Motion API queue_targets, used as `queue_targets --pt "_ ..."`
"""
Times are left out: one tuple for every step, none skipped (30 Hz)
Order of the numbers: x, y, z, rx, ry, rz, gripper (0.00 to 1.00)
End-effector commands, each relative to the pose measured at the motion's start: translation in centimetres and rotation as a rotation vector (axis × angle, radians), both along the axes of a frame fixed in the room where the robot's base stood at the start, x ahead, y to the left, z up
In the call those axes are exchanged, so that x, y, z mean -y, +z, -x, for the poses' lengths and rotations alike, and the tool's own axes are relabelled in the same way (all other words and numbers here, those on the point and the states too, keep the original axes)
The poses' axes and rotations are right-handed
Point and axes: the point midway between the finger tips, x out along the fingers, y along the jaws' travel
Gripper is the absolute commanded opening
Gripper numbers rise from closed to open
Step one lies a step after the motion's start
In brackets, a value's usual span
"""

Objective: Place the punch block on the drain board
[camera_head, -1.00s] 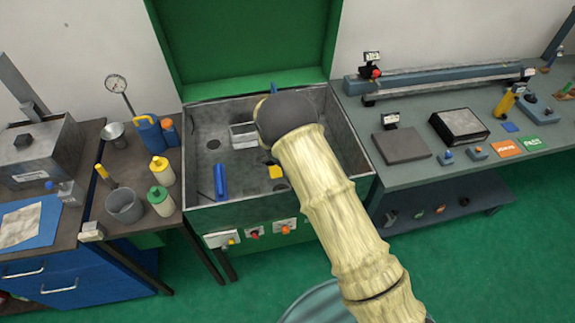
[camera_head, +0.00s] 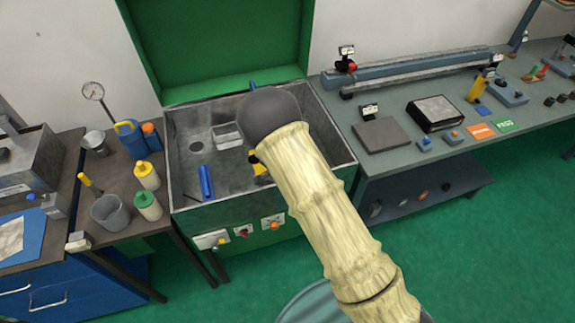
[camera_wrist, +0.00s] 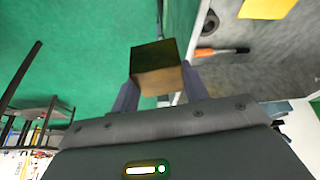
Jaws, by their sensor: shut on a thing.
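The punch block (camera_wrist: 157,62), a dark brown-gold block, is held between the two fingers of my gripper (camera_wrist: 160,88) in the wrist view. My gripper is shut on it. In the head view my arm hides both the gripper and the block. A flat grey slab (camera_head: 382,135), which looks like the drain board, lies on the right bench just beside the tank. Its top looks bare. In the wrist view, the block shows against green floor and a pale wall edge, apart from any surface.
The open green tank (camera_head: 262,200) with its raised lid holds a blue bar (camera_head: 206,182) and a white tray (camera_head: 228,134). A black-framed box (camera_head: 434,113) stands right of the slab. A small sign (camera_head: 369,111) stands behind it. An orange-handled tool (camera_wrist: 215,52) shows in the wrist view.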

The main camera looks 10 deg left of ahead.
Motion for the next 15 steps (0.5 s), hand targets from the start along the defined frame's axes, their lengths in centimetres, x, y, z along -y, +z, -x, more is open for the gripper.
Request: queue_targets --pt "1.2 0.1 0.1 0.001 0.031 0.004 0.00" --pt "1.7 0.0 0.2 0.001 0.057 0.004 0.00" --pt "2.5 0.0 0.3 0.002 0.088 0.004 0.00" --pt "3.1 -0.1 0.5 0.001 0.113 0.003 0.00" --pt "3.9 -0.2 0.6 0.000 0.143 0.005 0.00" --pt "4.9 -0.3 0.8 -0.001 0.184 0.005 0.00" --pt "5.6 -0.3 1.0 -0.002 0.214 0.005 0.00" --pt "6.3 -0.4 1.1 -0.002 0.243 0.005 0.00" --pt "7.3 -0.5 1.3 -0.002 0.283 0.005 0.00" --pt "8.0 -0.6 1.4 -0.001 0.312 0.006 0.00" --pt "8.7 -0.6 1.6 -0.003 0.342 0.006 0.00" --pt "9.8 -0.8 1.7 -0.004 0.382 0.006 0.00" --pt "10.5 -0.8 1.8 -0.003 0.412 0.006 0.00" --pt "11.1 -0.9 2.0 -0.003 0.442 0.005 0.00" --pt "12.2 -1.0 2.2 -0.004 0.479 0.005 0.00"
